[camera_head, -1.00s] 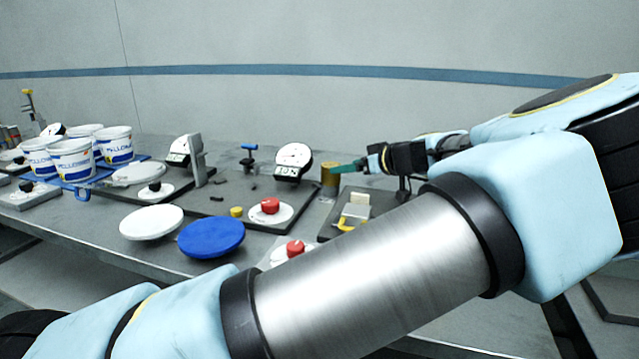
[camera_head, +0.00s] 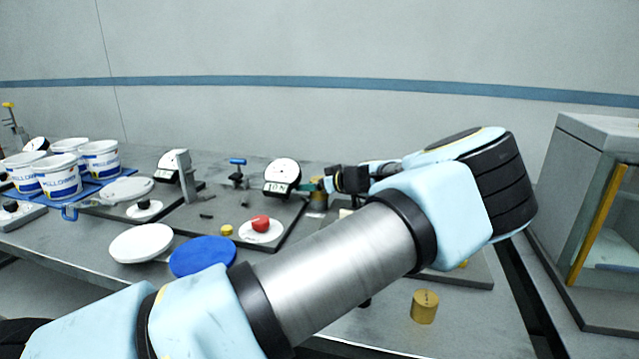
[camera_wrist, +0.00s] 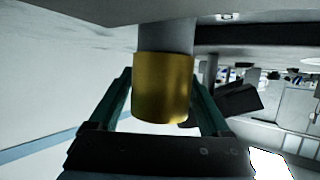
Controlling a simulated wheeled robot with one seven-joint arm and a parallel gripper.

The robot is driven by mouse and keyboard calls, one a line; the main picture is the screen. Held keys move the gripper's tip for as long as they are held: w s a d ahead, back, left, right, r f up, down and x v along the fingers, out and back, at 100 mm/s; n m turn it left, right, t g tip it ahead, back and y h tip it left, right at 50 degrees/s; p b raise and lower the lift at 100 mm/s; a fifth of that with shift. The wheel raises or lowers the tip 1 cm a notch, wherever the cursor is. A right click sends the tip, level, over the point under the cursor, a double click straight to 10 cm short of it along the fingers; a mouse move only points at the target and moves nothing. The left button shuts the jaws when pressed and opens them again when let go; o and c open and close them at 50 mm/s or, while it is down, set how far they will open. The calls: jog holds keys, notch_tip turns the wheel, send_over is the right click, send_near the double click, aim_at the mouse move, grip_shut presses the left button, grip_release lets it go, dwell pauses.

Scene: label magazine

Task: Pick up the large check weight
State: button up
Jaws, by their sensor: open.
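A brass cylinder (camera_head: 317,201), which looks like the large check weight, stands at the back of the bench, right of a dial gauge. In the wrist view the brass cylinder (camera_wrist: 163,90) fills the space between my two green fingers, with a grey cylindrical shape against its far end. My gripper (camera_head: 314,185) is open, with one finger on each side of the cylinder; it also shows in the wrist view (camera_wrist: 162,84). I cannot tell whether the fingers touch it. Another brass cylinder (camera_head: 424,307) stands nearer, at the bench's front right. A small brass weight (camera_head: 227,230) lies left of centre.
The dial gauge (camera_head: 282,176) stands close left of my gripper. A red-knobbed white disc (camera_head: 260,229), a blue lid (camera_head: 203,256) and a white lid (camera_head: 141,243) lie in front. White tubs (camera_head: 57,175) stand far left. A glass-fronted case (camera_head: 590,205) is at right. My arm hides part of the bench.

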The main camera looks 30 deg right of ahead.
jog(key=shift+w+f, duration=0.1)
jog(key=shift+w, duration=0.05)
grip_shut()
dwell(0.6)
dwell(0.4)
